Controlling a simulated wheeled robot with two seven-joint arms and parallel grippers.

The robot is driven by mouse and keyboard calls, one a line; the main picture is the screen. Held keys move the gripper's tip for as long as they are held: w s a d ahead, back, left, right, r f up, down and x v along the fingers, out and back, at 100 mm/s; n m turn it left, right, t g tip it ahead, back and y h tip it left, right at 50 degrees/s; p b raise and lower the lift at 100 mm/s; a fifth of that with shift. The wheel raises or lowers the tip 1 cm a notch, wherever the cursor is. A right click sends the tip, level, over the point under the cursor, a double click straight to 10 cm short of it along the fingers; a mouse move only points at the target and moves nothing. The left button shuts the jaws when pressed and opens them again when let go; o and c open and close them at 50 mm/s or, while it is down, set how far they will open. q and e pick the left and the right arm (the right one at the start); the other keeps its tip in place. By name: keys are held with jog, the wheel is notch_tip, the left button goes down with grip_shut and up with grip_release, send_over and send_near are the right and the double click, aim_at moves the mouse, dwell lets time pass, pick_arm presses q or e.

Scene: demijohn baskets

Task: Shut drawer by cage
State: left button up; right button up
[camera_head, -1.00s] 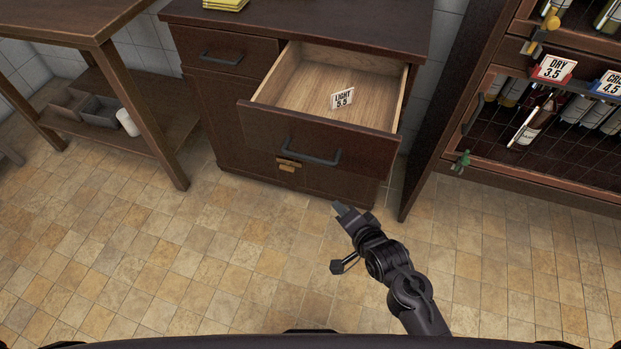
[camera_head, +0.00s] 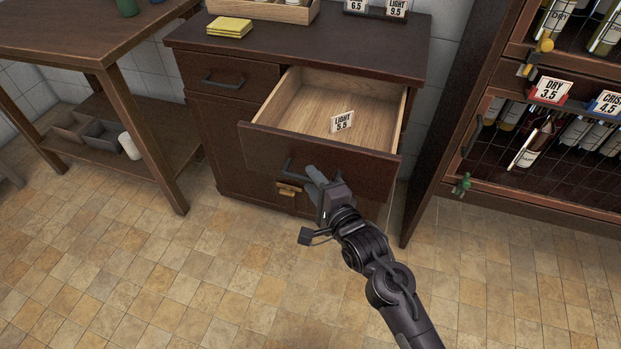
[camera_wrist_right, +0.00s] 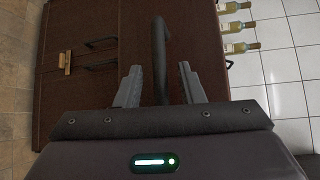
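The dark wood drawer (camera_head: 270,147) of the cabinet is pulled out, and its pale interior holds only a card reading LIGHT 5.5 (camera_head: 342,121). My right gripper (camera_head: 319,176) is at the drawer's front, partly covering its dark bar handle (camera_head: 287,167). In the right wrist view, the handle (camera_wrist_right: 159,45) lies between the parted fingers of my right gripper (camera_wrist_right: 160,84), with gaps on both sides. My left gripper is out of view. I cannot tell which thing is the cage.
A shut drawer (camera_head: 228,76) is left of the open one. A bottle rack (camera_head: 535,194) with a wire-like shelf stands to the right. A wooden table (camera_head: 90,45) stands left. Yellow cloths (camera_head: 229,27) and a wooden tray (camera_head: 262,10) are on the cabinet. The floor in front is clear.

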jog(key=shift+x, duration=0.8)
grip_shut()
